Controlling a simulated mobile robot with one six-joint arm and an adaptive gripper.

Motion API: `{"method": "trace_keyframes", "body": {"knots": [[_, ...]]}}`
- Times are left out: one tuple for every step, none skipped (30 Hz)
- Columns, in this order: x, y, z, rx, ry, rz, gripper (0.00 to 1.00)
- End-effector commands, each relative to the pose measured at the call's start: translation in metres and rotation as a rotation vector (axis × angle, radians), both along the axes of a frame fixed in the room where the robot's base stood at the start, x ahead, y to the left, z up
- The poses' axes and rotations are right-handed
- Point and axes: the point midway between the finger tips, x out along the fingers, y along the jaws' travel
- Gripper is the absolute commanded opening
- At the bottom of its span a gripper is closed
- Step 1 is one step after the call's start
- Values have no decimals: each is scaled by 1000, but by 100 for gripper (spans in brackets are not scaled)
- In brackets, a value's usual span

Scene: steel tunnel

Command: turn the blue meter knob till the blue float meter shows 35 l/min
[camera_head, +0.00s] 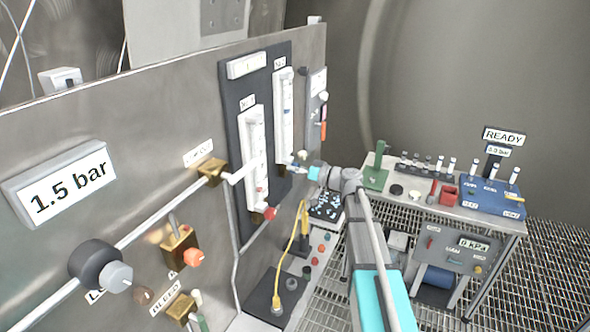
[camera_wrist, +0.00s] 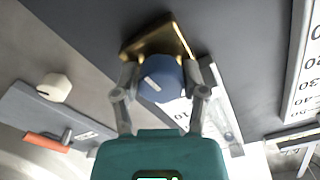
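The blue meter knob (camera_wrist: 162,80) sits in front of a brass block (camera_wrist: 160,38) in the wrist view. My gripper (camera_wrist: 162,78) has one finger on each side of the knob, apparently touching it. In the head view my gripper (camera_head: 298,168) is at the foot of the farther float meter (camera_head: 284,110), which I take to be the blue one. In the wrist view part of its white scale (camera_wrist: 180,112) shows behind the gripper with a 10 on it. The float is hidden there, and the reading is too small to tell in the head view.
The nearer float meter (camera_head: 255,145) with a red knob (camera_head: 270,213) stands left of my gripper. A small panel with a red-orange lever (camera_wrist: 47,142) and white knob (camera_wrist: 54,87) is close by. A yellow cable (camera_head: 296,245) hangs below. A steel bench (camera_head: 450,208) stands right.

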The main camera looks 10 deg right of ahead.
Motion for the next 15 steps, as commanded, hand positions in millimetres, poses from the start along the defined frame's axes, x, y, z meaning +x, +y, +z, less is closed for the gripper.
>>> {"method": "trace_keyframes", "body": {"knots": [[0, 0, 0, 0, 0, 0, 71], [0, 0, 0, -1, 0, 0, 77], [0, 0, 0, -1, 0, 0, 84], [0, 0, 0, -1, 0, 0, 87], [0, 0, 0, -1, 0, 0, 87], [0, 0, 0, -1, 0, 0, 87], [0, 0, 0, -2, 0, 1, 87], [0, 0, 0, -2, 0, 1, 87], [0, 0, 0, -2, 0, 1, 87], [0, 0, 0, -2, 0, 1, 87], [-1, 0, 0, -3, -1, 1, 87], [-1, 0, 0, -3, -1, 1, 87], [-1, 0, 0, -3, -1, 1, 87], [-1, 0, 0, -3, -1, 1, 87], [-1, 0, 0, -3, -1, 1, 87]]}}
